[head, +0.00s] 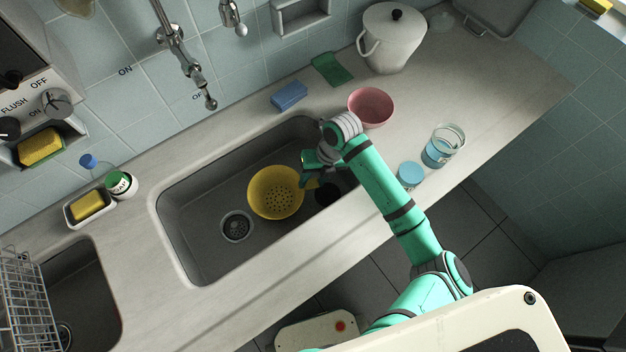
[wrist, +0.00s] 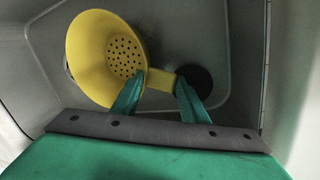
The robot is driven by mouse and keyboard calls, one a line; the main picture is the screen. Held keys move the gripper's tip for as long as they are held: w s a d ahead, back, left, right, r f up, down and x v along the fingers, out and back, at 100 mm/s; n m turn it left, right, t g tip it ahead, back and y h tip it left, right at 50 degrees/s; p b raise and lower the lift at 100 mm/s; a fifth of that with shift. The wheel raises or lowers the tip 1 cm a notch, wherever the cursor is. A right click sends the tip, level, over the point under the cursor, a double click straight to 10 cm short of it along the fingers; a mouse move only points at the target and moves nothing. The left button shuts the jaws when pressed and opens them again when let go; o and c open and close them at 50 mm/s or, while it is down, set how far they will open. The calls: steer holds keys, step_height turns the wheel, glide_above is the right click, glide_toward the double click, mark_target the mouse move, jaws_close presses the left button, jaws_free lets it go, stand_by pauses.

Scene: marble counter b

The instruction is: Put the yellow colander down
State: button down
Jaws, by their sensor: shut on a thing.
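The yellow colander (head: 276,192) is in the large sink (head: 200,262), right of the drain (head: 236,226) in the head view. Its bowl opens upward and shows its holes. In the wrist view the colander (wrist: 108,58) is at the upper left, with its short handle running between the fingers. My gripper (head: 312,178) is over the right part of the sink. In the wrist view my gripper (wrist: 160,95) is shut on the colander's handle. I cannot tell whether the colander touches the sink bottom.
A dark round thing (head: 327,193) lies in the sink by my gripper. The sink's left part is clear.

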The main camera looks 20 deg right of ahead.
steer(key=shift+f, duration=0.45)
steer(key=c, duration=1)
jaws_free()
steer(key=shift+c, duration=0.2)
steer(key=shift+r, duration=0.2)
steer(key=v, duration=1.2)
